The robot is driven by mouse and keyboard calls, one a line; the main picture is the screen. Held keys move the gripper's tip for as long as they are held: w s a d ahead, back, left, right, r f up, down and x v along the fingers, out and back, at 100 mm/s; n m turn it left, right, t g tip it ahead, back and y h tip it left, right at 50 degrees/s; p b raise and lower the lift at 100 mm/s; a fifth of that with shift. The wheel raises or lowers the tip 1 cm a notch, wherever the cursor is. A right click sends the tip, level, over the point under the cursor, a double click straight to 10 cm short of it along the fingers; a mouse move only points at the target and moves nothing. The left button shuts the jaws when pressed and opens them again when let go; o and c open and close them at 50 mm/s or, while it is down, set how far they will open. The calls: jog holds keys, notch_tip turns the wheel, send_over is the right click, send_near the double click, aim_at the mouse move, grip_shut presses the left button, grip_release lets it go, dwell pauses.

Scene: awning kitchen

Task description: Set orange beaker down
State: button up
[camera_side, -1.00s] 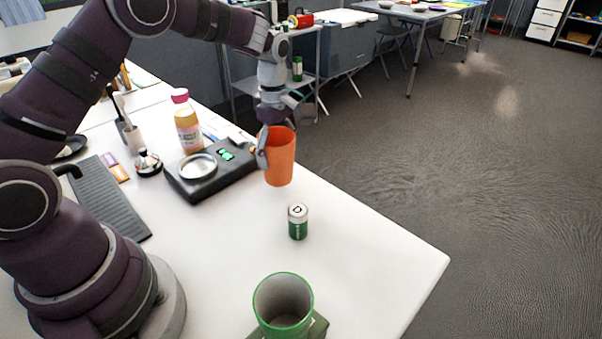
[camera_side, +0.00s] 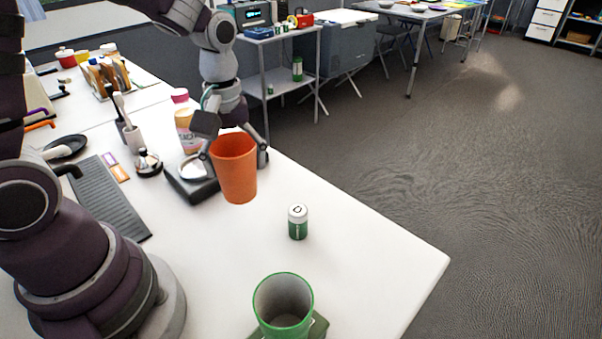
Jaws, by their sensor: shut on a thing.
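The orange beaker (camera_side: 235,172) is upright, with a slight tilt, and shows in front of the scale. My gripper (camera_side: 232,150) is shut on it, with a finger showing at each side near its rim. I cannot tell whether its base touches the table or hangs a little above it.
A green and white battery-like can (camera_side: 298,222) stands on the white table (camera_side: 365,245). A green-rimmed beaker (camera_side: 284,300) stands on a green base at the front. The scale (camera_side: 190,184), a bottle (camera_side: 187,130) and a silver-topped item (camera_side: 148,162) are behind or left. The right side is clear.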

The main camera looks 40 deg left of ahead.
jog(key=w+r+m, duration=0.1)
jog(key=m, duration=0.2)
jog(key=w+d+r+m, duration=0.1)
jog(key=w+r+m, duration=0.1)
jog(key=m, duration=0.2)
jog(key=w+r+m, duration=0.2)
jog(key=m, duration=0.1)
jog(key=shift+w+d+r+m, duration=0.15)
jog(key=shift+d+r+m, duration=0.1)
jog(key=shift+m, duration=0.15)
jog(key=s+f+n, duration=0.1)
jog(key=n, duration=0.1)
jog(key=s+f+n, duration=0.1)
jog(key=n, duration=0.1)
jog(key=s+a+f+n, duration=0.1)
jog(key=n, duration=0.1)
jog(key=shift+s+f+n, duration=0.15)
jog(key=shift+f+n, duration=0.15)
jog(key=s+f+n, duration=0.1)
jog(key=s+n, duration=0.1)
jog(key=n, duration=0.1)
jog(key=s+f+n, duration=0.2)
jog(key=n, duration=0.2)
jog(key=s+a+f+n, duration=0.1)
jog(key=s+f+n, duration=0.1)
jog(key=n, duration=0.2)
jog(key=shift+s, duration=0.4)
jog(key=shift+r, duration=0.1)
